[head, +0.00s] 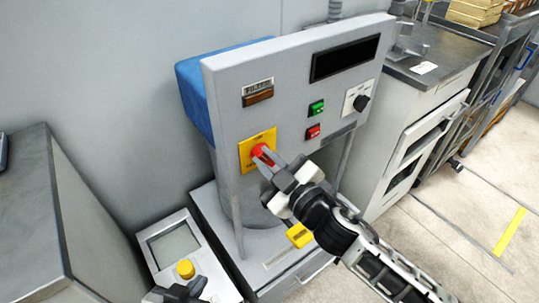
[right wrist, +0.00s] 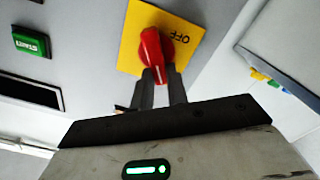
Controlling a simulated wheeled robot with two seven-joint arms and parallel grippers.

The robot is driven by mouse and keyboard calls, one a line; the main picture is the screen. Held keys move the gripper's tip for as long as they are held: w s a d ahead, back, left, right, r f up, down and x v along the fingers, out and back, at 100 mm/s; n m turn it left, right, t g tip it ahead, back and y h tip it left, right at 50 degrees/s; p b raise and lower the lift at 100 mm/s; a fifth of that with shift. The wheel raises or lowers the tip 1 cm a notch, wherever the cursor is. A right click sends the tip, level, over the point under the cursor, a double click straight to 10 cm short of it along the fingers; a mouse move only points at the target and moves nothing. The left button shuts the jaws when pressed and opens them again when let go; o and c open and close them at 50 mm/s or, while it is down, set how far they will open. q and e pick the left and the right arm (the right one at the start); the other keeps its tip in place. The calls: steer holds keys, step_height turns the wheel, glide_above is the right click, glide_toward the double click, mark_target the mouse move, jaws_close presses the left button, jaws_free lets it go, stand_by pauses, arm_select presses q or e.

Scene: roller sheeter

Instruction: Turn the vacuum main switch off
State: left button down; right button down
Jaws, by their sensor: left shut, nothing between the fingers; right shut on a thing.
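The vacuum main switch is a red rotary knob (head: 261,151) on a yellow plate (head: 246,154), on the front of a grey control panel. My right gripper (head: 270,164) is at the knob, its fingers shut on it. In the right wrist view the fingers (right wrist: 163,76) close on the lower end of the red knob (right wrist: 152,46). The word OFF shows on the yellow plate (right wrist: 184,30) to the upper right of the knob. My left gripper (head: 178,291) shows only in part at the bottom edge of the head view, shut and away from the panel.
The panel also carries a green button (head: 316,108), a red button (head: 313,131), a black knob (head: 361,103) and a dark display (head: 345,59). A box with a yellow button (head: 185,268) stands at lower left. A metal-topped cabinet (head: 432,72) stands right; floor is open beyond.

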steer(key=n, duration=0.3)
steer(key=f+n, duration=0.1)
steer(key=n, duration=0.7)
steer(key=shift+s+a+f, duration=0.25)
steer(key=shift+a+f, duration=0.1)
steer(key=c, duration=1.4)
jaws_free()
steer(key=shift+b+v, duration=1.4)
steer(key=shift+v, duration=6.6)
